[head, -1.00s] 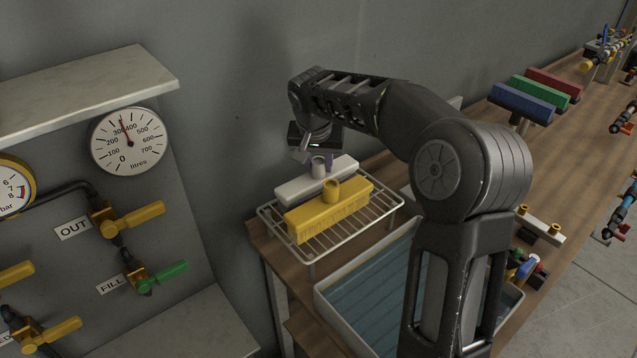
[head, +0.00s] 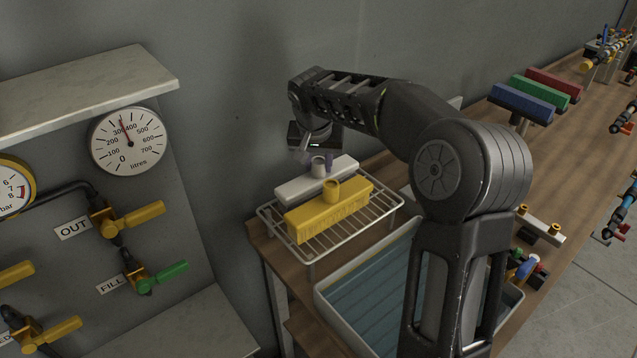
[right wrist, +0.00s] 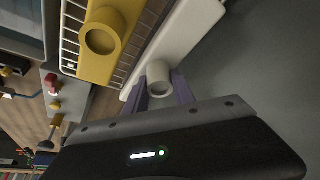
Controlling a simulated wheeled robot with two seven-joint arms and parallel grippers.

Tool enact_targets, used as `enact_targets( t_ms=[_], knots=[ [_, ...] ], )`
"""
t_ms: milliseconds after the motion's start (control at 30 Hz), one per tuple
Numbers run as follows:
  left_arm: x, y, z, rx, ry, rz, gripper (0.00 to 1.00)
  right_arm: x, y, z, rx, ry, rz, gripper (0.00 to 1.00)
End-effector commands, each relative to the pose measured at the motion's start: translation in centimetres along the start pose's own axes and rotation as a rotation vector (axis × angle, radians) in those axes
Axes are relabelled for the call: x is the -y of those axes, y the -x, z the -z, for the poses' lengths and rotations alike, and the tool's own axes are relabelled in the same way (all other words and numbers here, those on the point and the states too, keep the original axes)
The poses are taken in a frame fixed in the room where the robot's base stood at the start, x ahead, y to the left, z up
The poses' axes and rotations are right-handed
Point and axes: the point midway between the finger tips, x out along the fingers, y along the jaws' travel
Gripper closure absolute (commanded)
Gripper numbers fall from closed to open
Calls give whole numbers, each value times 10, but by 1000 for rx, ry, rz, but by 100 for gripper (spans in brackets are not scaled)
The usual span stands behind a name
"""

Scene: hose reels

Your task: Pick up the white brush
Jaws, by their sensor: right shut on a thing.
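The white brush (head: 300,187) lies on the wire rack (head: 380,220), behind the yellow brush (head: 328,212). It has a short round socket on top. My right gripper (head: 321,163) is over it from above, with purple fingers at the socket. In the right wrist view, the fingers (right wrist: 160,84) stand on both sides of the white socket and are shut on it. The white brush's block (right wrist: 185,38) extends beyond them. The brush still appears to rest on the rack. My left gripper is out of view.
The yellow brush stands close in front of the white one on the rack. A grey tray (head: 330,304) with blue inside is at the near right. Blue, green and red brushes (head: 523,103) stand farther back. The grey wall is close behind the rack.

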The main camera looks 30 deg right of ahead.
Motion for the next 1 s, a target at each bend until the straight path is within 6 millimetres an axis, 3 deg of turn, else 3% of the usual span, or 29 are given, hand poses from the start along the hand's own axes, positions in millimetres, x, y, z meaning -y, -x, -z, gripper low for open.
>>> enact_targets(
  t_ms=[467,833,1000],
  knots=[
    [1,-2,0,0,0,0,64,1,10,5,-4,0,2,100],
    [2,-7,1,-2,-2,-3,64,1,71,30,-5,-1,3,100],
    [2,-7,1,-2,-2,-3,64,0,90,38,-3,0,1,100]
  ],
)
